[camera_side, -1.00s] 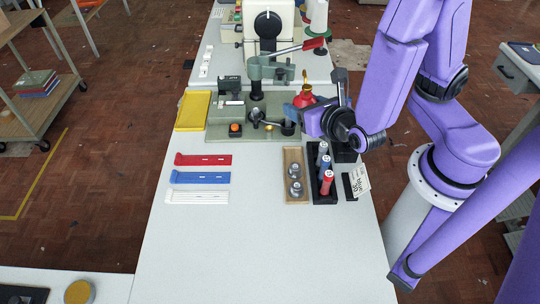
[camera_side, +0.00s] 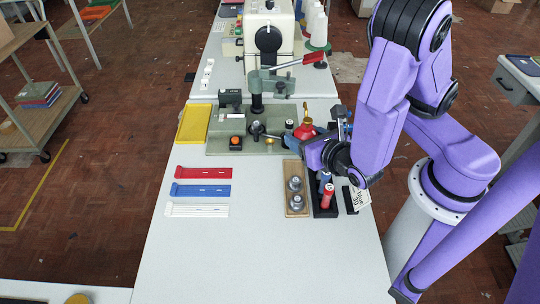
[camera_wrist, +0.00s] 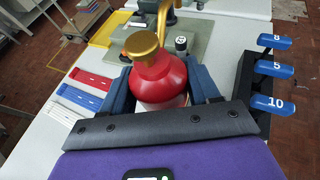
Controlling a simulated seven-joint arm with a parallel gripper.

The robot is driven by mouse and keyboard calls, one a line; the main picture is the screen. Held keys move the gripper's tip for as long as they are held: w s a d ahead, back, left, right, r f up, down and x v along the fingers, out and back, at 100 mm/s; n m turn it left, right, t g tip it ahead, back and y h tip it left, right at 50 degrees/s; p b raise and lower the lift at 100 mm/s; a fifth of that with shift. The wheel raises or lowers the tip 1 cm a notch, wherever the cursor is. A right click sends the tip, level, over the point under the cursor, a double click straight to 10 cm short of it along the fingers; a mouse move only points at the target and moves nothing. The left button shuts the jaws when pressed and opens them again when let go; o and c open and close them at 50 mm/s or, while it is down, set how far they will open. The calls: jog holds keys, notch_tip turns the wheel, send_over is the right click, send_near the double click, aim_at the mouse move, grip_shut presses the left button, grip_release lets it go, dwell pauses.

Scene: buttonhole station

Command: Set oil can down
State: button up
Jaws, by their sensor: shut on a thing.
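The oil can (camera_side: 304,131) is red with a gold-coloured top. It shows near the front right of the green machine base in the side view, and upright in the middle of the wrist view (camera_wrist: 158,82). My gripper (camera_side: 301,141) is shut on it, with one blue finger on each side in the wrist view (camera_wrist: 160,92). The can's lower part is hidden by my gripper, so I cannot tell whether it touches the table.
A wooden tray (camera_side: 288,207) with metal bobbins and a black rack (camera_side: 326,211) with coloured handles stand close in front. Numbered blue handles (camera_wrist: 273,70) rise on the right in the wrist view. Red, blue and white strips (camera_side: 204,173) lie left. The table front is clear.

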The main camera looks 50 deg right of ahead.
jog(key=w+f, duration=0.2)
jog(key=w+a+f, duration=0.1)
jog(key=w+f, duration=0.2)
jog(key=w+a+f, duration=0.1)
jog(key=w+f, duration=0.1)
jog(key=w, duration=0.1)
jog(key=shift+w+a+f, duration=0.2)
jog(key=shift+w+f, duration=0.15)
jog(key=shift+f, duration=1.55)
jog(key=shift+f, duration=0.6)
jog(key=shift+a, duration=0.1)
jog(key=o, duration=1.3)
